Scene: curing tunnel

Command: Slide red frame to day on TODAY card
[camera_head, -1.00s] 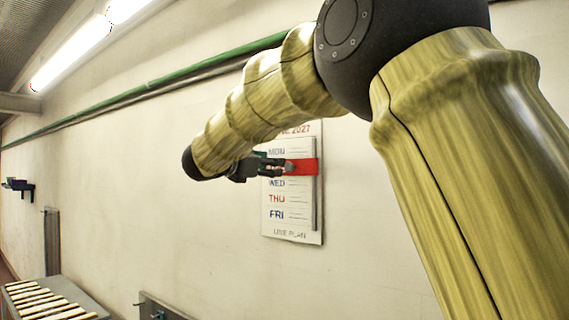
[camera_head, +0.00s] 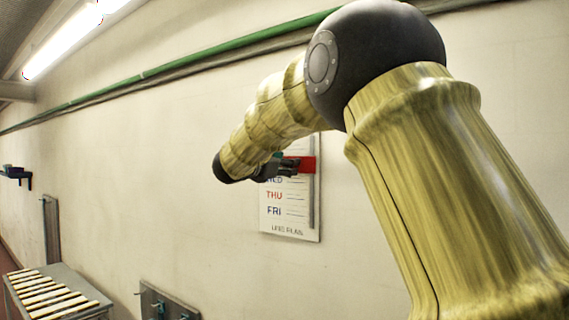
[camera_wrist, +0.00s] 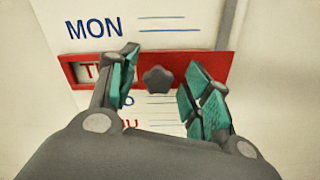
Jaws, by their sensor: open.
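The red frame (camera_wrist: 180,66) is a horizontal band across a white weekday board (camera_head: 268,222) on the wall. In the wrist view it sits just below MON, and its window at the left shows a red T, the rest of the word hidden by my finger. A grey star-shaped knob (camera_wrist: 157,80) stands on the frame. My gripper (camera_wrist: 160,70) is open, one teal finger on each side of the knob with gaps to both. The red frame also shows in the head view (camera_head: 307,165), beside my gripper (camera_head: 288,167). I see no TODAY card.
A grey vertical rail (camera_wrist: 229,22) runs along the board's right edge. Green pipe (camera_head: 200,51) runs along the upper wall.

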